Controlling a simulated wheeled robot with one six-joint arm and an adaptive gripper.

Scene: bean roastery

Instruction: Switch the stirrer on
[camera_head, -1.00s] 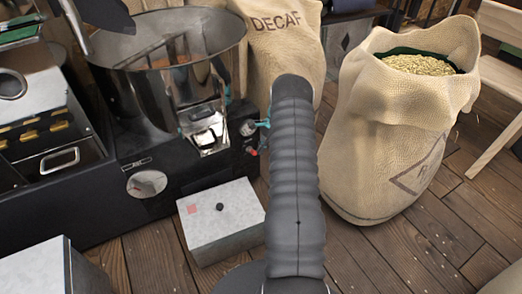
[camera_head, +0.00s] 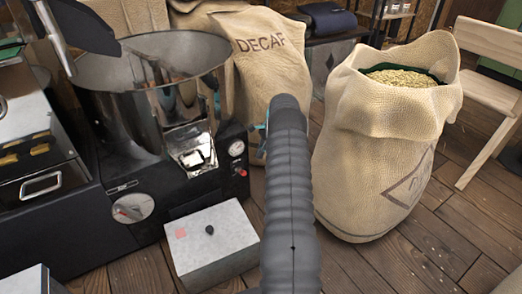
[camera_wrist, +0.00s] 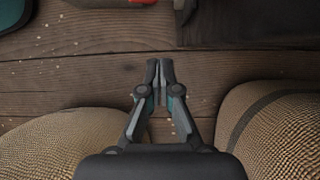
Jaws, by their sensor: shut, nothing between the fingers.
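The machine with the steel bowl (camera_head: 150,80) has a black base (camera_head: 75,230) at the left of the head view. A round dial (camera_head: 132,208) with a red mark is on the base's front. A small gauge (camera_head: 237,148) and a red button (camera_head: 243,172) are at its right end, near my arm. I cannot tell which control works the stirrer. My gripper (camera_wrist: 160,74) is shut and empty above the wooden floor in the wrist view. In the head view my arm hides most of it; teal bits show beside the arm, close to the gauge.
A grey box (camera_head: 215,255) with a black knob stands on the floor before the machine. A DECAF sack (camera_head: 270,75) stands behind my arm. An open sack of pale beans (camera_head: 375,150) stands at the right. A wooden chair (camera_head: 490,75) is farther back. Floor shows at lower right.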

